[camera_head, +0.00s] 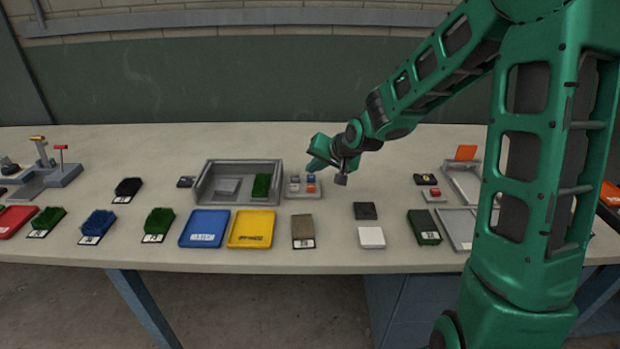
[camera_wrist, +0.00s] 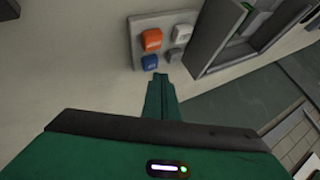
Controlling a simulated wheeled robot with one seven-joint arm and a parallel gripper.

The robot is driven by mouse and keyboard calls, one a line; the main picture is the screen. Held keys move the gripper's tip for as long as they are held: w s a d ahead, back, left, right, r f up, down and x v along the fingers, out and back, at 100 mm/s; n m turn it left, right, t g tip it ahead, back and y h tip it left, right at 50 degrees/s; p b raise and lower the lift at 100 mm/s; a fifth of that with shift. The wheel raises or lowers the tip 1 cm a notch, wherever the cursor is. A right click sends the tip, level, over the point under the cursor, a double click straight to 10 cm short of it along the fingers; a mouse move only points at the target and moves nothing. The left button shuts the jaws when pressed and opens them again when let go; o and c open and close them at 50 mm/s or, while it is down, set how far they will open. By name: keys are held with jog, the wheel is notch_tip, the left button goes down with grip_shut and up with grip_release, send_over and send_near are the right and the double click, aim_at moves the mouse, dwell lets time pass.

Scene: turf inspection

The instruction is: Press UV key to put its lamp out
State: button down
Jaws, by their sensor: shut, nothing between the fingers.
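The key panel (camera_head: 292,194) is a small light plate on the table, right of a grey open box. It carries an orange key (camera_wrist: 152,38), a blue key (camera_wrist: 150,62) and two grey keys (camera_wrist: 182,33) (camera_wrist: 175,55). The key markings are too small to read, so I cannot tell which is UV, and I cannot make out its lamp. My gripper (camera_wrist: 161,76) is shut and empty. In the wrist view its tips show just below the panel, close to the blue key and the nearer grey key. In the head view my gripper (camera_head: 312,168) is at the panel's back edge.
The grey walled box (camera_head: 205,190) stands left of the panel, with a green turf piece (camera_head: 261,185) inside. Blue (camera_head: 204,241) and yellow (camera_head: 251,243) trays lie in front. Turf samples line the table front. Right of the panel, some tabletop is bare.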

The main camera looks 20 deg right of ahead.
aim_at(314, 179)
notch_tip(314, 179, up, 6)
dwell(0.9)
jog(key=s+d+g+h, duration=0.3)
jog(key=s+d, duration=0.6)
jog(key=s, duration=0.2)
jog(key=s+d+g, duration=0.3)
jog(key=s, duration=1.3)
jog(key=s+d+m+g, duration=0.1)
jog(key=s+d+g, duration=0.2)
jog(key=s, duration=1.2)
jog(key=shift+s+d+f, duration=0.3)
jog(key=shift+s+f, duration=0.05)
jog(key=shift+f, duration=0.05)
